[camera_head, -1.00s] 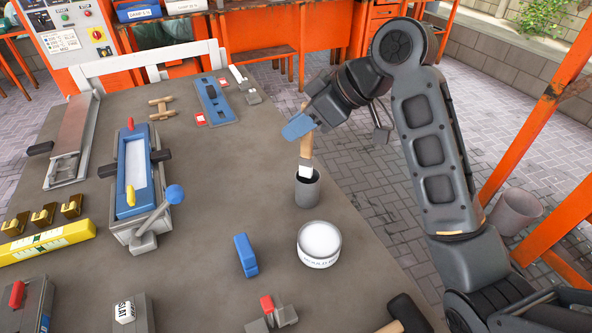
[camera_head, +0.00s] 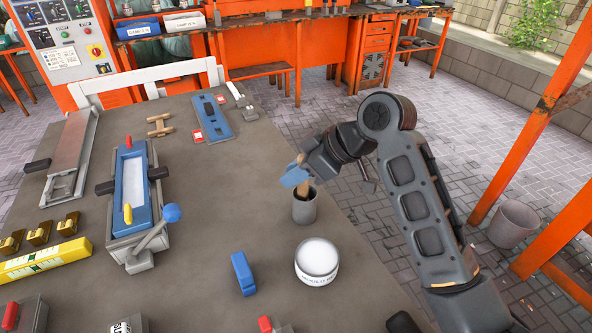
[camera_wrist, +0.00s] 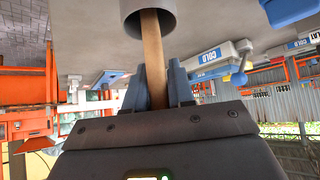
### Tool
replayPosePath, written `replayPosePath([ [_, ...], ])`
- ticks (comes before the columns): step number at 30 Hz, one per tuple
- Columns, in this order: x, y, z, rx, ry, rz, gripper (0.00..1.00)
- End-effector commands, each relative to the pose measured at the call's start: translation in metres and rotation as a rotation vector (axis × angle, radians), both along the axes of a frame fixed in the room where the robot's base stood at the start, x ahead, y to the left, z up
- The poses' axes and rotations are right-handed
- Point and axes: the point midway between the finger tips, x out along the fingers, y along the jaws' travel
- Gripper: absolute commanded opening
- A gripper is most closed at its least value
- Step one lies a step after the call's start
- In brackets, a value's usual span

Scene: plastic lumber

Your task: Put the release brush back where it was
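The release brush (camera_head: 303,189) stands with its head down inside the grey cup (camera_head: 306,213) near the table's right edge. Its bristles are hidden in the cup. My gripper (camera_head: 296,178) is just above the cup rim, its blue fingers on either side of the wooden handle. In the wrist view, the handle (camera_wrist: 153,50) runs between the two fingers and into the mouth of the cup (camera_wrist: 166,22). The fingers are close against the handle on both sides.
A white round tub (camera_head: 317,258) and a blue block (camera_head: 243,272) stand in front of the cup. A blue mould press (camera_head: 130,190) is to the left. The grey table (camera_head: 215,195) between press and cup is clear.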

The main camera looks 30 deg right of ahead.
Motion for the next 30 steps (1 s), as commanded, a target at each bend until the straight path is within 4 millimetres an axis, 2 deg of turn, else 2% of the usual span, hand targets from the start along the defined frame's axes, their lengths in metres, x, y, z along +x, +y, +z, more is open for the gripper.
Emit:
replayPosePath([
  [1, 0.000, 0.000, 0.000, 0.000, 0.000, 0.000, 0.28],
  [7, 0.000, 0.000, 0.000, -0.001, 0.001, 0.000, 0.46],
  [17, -0.001, -0.002, 0.005, -0.001, -0.001, -0.001, 0.46],
  [20, -0.007, -0.008, 0.014, -0.001, -0.003, -0.001, 0.46],
  [30, -0.040, -0.041, 0.064, -0.001, -0.003, -0.001, 0.46],
])
